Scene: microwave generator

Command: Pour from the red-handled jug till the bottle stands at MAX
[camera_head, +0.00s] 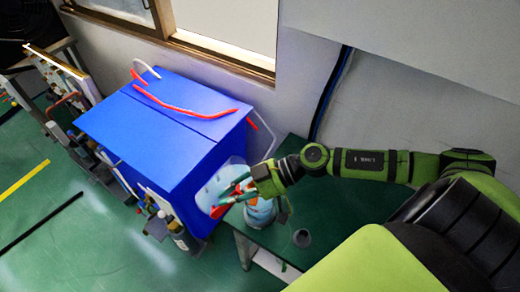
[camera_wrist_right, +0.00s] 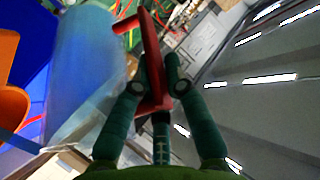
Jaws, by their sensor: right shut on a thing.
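The jug (camera_head: 213,184) is pale, see-through and bluish, with a red handle (camera_head: 217,211). It is held in the air beside the blue box and looks tilted. My left gripper is not in view.
A large blue box (camera_head: 165,125) with a red cord (camera_head: 185,107) on top stands left of the table (camera_head: 330,215). A small grey round thing (camera_head: 302,238) lies on the table, right of the bottle. Several items stand on the floor by the box. The table's right part is clear.

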